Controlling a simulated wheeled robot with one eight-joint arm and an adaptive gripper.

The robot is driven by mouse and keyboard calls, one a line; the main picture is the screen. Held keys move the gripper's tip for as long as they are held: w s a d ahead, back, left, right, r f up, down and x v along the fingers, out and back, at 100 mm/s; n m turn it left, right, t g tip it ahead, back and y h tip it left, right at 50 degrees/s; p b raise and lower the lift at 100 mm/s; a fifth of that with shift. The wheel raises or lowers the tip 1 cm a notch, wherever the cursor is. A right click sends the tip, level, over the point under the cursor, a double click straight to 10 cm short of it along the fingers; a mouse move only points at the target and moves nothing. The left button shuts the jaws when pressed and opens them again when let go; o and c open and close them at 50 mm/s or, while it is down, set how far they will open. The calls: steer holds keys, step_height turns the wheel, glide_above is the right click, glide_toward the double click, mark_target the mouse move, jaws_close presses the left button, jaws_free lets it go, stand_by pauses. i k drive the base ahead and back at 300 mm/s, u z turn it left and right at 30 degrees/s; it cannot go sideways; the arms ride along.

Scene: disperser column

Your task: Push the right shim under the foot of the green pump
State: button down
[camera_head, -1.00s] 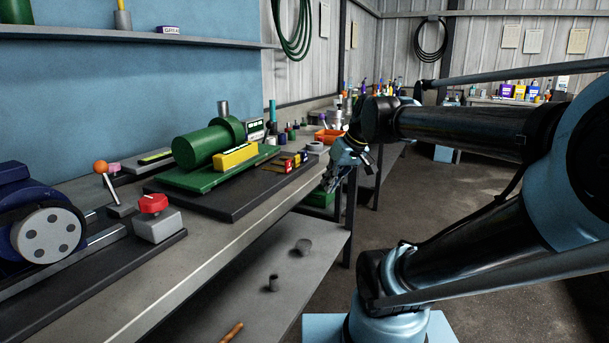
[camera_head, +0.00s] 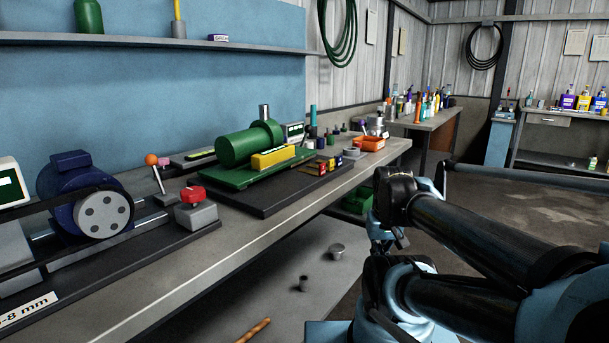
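The green pump (camera_head: 240,148) sits on its green base on a dark plate (camera_head: 268,202) on the workbench. A yellow block (camera_head: 272,158) lies along its near side. Several small red, yellow and dark pieces (camera_head: 322,167) stand at the right end of the plate; they are too small to tell which is the right shim. The pump's foot is not clear at this size. My gripper (camera_head: 385,240) is beyond the bench's near edge, right of the pump and apart from it. It is small and partly covered by my arm, so its fingers cannot be made out.
A blue motor (camera_head: 80,195), a lever with an orange knob (camera_head: 152,160) and a red knob on a grey box (camera_head: 193,197) stand left of the pump. An orange tray (camera_head: 369,143) and bottles stand to the right. A lower shelf (camera_head: 270,280) holds small parts.

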mark_target(322, 166)
steer(key=u, duration=0.4)
steer(key=k, duration=1.65)
steer(key=u, duration=0.7)
steer(key=i, duration=0.8)
steer(key=z, duration=0.05)
